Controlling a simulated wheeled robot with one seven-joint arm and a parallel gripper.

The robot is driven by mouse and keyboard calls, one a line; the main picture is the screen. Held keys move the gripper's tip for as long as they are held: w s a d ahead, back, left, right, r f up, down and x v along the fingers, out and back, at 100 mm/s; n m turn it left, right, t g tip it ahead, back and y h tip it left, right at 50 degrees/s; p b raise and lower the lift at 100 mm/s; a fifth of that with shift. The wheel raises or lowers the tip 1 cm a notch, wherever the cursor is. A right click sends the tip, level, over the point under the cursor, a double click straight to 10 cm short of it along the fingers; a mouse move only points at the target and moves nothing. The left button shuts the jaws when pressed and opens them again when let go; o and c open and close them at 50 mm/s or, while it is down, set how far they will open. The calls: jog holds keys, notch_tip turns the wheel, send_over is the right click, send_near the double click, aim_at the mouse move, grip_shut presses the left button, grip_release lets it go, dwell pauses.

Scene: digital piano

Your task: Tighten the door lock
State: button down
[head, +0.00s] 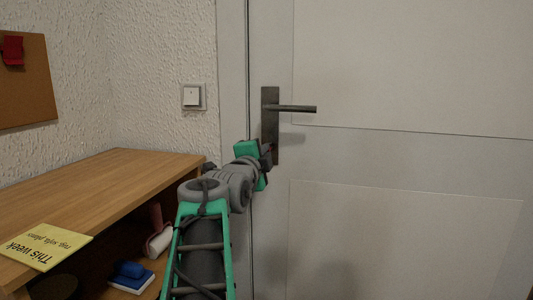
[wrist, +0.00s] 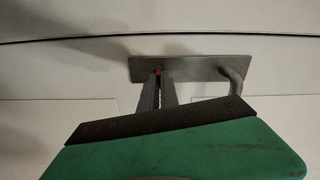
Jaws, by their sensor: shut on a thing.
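The grey door (head: 400,85) has a dark metal lock plate (head: 269,98) with a lever handle (head: 297,109) pointing right, level. In the wrist view the plate (wrist: 200,68) lies sideways, with the handle (wrist: 236,88) at its right end. My gripper (head: 269,151) is at the lower part of the plate. In the wrist view its two fingers (wrist: 162,80) reach the plate and are shut on a small lock piece. That piece is mostly hidden; a small red spot shows at the fingertips.
A wooden shelf unit (head: 125,170) stands left of my arm, with a yellow sign (head: 45,246) on top and small items inside. A light switch (head: 192,96) is on the white wall. A cork board (head: 25,90) hangs at the far left. Space right of the handle is clear.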

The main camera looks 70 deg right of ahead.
jog(key=shift+r, duration=0.1)
jog(key=m+b, duration=0.3)
jog(key=b, duration=0.1)
jog(key=shift+r, duration=0.1)
jog(key=shift+s+a+f+b, duration=0.1)
jog(key=shift+a+b, duration=0.15)
jog(key=shift+a, duration=0.25)
jog(key=shift+s+a+f+b, duration=0.1)
jog(key=shift+a+b, duration=0.15)
jog(key=shift+a, duration=0.2)
dwell(0.7)
jog(key=shift+a, duration=0.1)
jog(key=a, duration=0.4)
jog(key=shift+s+a, duration=0.35)
jog(key=shift+a, duration=0.05)
